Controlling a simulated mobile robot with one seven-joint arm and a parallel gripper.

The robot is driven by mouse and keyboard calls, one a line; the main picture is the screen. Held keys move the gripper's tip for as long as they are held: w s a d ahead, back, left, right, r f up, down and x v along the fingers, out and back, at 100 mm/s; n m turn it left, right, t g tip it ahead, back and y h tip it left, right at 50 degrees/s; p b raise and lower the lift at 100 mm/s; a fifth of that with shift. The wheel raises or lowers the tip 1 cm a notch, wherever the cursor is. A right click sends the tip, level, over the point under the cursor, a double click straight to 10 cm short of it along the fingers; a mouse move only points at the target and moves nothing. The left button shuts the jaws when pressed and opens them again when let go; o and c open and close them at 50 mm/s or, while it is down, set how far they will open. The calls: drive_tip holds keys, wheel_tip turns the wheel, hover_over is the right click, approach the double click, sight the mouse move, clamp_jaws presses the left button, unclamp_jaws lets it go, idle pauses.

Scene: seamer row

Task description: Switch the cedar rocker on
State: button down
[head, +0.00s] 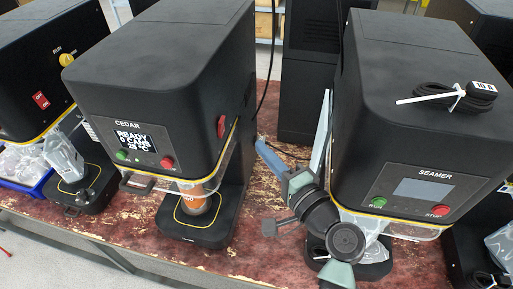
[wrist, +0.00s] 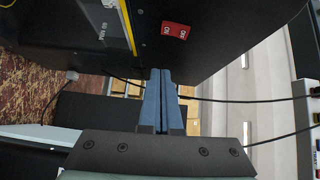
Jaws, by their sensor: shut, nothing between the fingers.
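The cedar machine (head: 165,75) is a black box-shaped seamer labelled CEDAR, with a lit screen reading READY. Its red rocker (head: 221,126) is on its right side wall, near the yellow edge strip. In the wrist view the rocker (wrist: 176,30) shows red with white lettering, just above and a little right of my fingertips. My gripper (head: 260,146) is between the two seamers, its blue fingers pointing at the cedar machine's side. In the wrist view my gripper (wrist: 161,72) has its fingers together and empty, apart from the rocker. Which way the rocker is tipped is unclear.
An orange can (head: 196,198) stands inside the cedar machine. A second machine labelled SEAMER (head: 425,100) stands close on the right, with a coiled black cable (head: 468,97) on top. Thin cables hang behind.

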drive_tip(key=b+v, duration=0.2)
drive_tip(key=v, duration=0.4)
drive_tip(key=shift+s+a+f, duration=0.25)
drive_tip(key=shift+a+f, duration=0.15)
drive_tip(key=shift+f, duration=0.1)
drive_tip(key=shift+d, duration=0.15)
